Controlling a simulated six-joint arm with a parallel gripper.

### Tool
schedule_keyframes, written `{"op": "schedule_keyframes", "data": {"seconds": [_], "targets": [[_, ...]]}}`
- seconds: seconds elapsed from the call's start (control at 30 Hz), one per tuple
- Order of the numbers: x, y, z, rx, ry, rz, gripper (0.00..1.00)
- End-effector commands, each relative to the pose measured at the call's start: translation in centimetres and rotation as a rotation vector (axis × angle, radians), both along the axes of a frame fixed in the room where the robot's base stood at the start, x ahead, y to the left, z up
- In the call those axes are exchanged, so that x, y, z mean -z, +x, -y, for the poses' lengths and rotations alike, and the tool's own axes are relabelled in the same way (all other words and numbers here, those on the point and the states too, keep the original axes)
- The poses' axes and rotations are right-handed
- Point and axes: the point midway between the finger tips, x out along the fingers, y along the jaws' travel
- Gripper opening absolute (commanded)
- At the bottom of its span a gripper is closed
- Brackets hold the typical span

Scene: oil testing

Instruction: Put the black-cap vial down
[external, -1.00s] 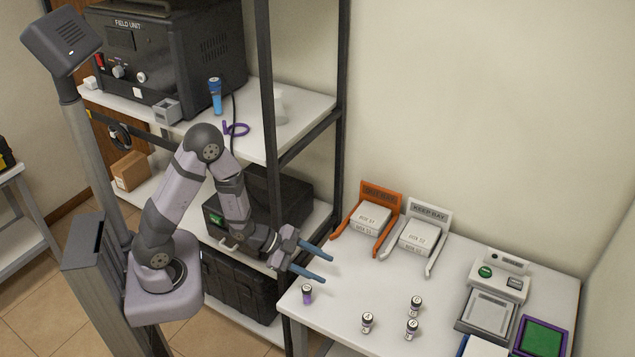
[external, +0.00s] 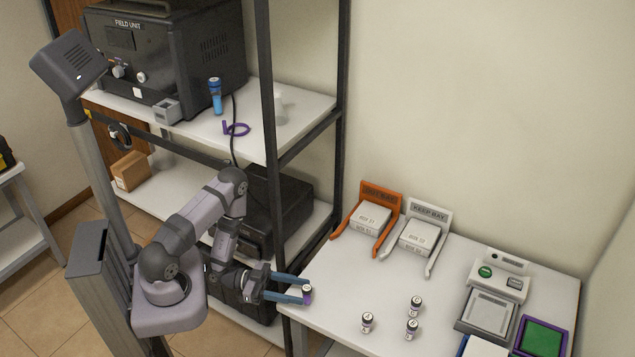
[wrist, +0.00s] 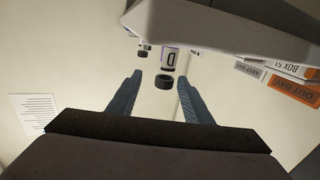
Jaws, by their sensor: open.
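A vial with a black cap and a purple band (external: 307,294) stands upright at the left edge of the white table. In the wrist view, which is upside down, this vial (wrist: 170,60) shows the letter D on its label. My gripper (external: 305,291) is open at table height, with its blue fingers reaching in from the left, one on each side of the vial. In the wrist view my gripper (wrist: 159,77) shows a gap between each finger and the cap. Three other dark-capped vials, one at the back (external: 416,306), one at left (external: 367,321) and one in front (external: 411,328), stand further right.
An orange out bay (external: 382,193) and a white keep bay (external: 430,211) hold boxes at the table's back. A scale-like device (external: 490,309) and a green, purple-edged tray (external: 542,337) stand at the right. A shelf post (external: 270,110) rises behind my arm.

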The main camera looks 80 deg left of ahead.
Motion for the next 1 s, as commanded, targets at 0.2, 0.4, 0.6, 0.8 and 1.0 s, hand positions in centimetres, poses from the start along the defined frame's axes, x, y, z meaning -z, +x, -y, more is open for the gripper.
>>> {"op": "schedule_keyframes", "data": {"seconds": [0.2, 0.4, 0.6, 0.8, 1.0], "targets": [[-0.1, 1.2, 0.6, 0.004, 0.003, 0.001, 0.46], [-0.1, 1.8, 0.9, 0.003, 0.002, 0.000, 0.46], [-0.1, 2.2, 1.0, 0.003, 0.003, 0.001, 0.46], [-0.1, 4.0, 1.5, 0.006, 0.005, 0.003, 0.46], [0.0, 6.0, 2.3, 0.005, 0.004, 0.001, 0.46]]}}
